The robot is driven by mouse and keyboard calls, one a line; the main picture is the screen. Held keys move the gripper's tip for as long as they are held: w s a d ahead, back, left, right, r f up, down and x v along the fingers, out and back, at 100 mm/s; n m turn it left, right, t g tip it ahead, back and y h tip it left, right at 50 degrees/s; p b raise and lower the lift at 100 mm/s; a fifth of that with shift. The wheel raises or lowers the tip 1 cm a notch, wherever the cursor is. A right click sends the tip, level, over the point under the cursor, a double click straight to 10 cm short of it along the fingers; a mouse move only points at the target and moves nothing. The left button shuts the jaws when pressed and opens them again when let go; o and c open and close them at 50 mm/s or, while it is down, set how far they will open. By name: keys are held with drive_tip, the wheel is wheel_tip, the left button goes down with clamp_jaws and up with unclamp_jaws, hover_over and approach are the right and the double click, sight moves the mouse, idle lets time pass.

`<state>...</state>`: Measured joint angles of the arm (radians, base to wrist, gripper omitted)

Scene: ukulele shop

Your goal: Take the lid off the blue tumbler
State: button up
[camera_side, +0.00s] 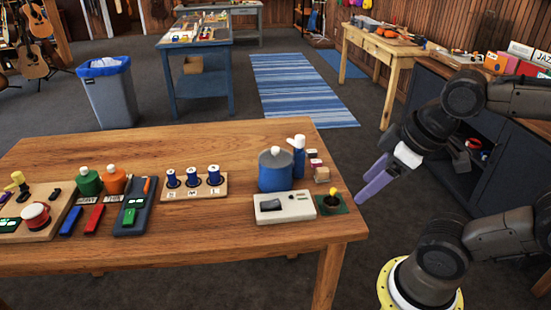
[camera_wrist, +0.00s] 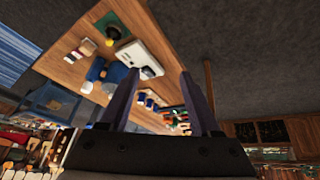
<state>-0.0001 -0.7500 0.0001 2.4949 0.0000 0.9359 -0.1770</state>
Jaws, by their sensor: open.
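The blue tumbler (camera_side: 275,178) stands upright near the right end of the wooden table, in the side view. A grey domed lid (camera_side: 275,157) with a small white knob sits on top of it. My gripper (camera_side: 361,188) has purple fingers and is in the air to the right of the table, apart from the tumbler. Its fingers are spread with nothing between them, as the wrist view also shows (camera_wrist: 160,76). The tumbler is small in the wrist view, beyond the left finger, and partly hidden by other things.
A white-capped blue bottle (camera_side: 298,158) stands close behind the tumbler. A white device (camera_side: 284,207) is in front, beside a dark pot (camera_side: 330,204) on a green mat. A spool rack (camera_side: 195,187) is to the left. The table's back middle is clear.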

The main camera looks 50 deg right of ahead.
drive_tip(key=w+d+r+n+g, duration=0.1)
drive_tip(key=w+d+r+n, duration=0.1)
drive_tip(key=w+r+n, duration=0.55)
drive_tip(key=w+d+r+n+g, duration=0.1)
drive_tip(key=w+d+r+n, duration=0.1)
drive_tip(key=w+r+n, duration=0.6)
drive_tip(key=g, duration=0.3)
hover_over(276, 148)
wheel_tip(276, 148, down, 11)
drive_tip(key=shift+n, duration=0.25)
wheel_tip(276, 148, down, 7)
drive_tip(key=shift+a, duration=0.1)
drive_tip(key=shift+w+f, duration=0.1)
drive_tip(key=shift+f, duration=3.05)
clamp_jaws()
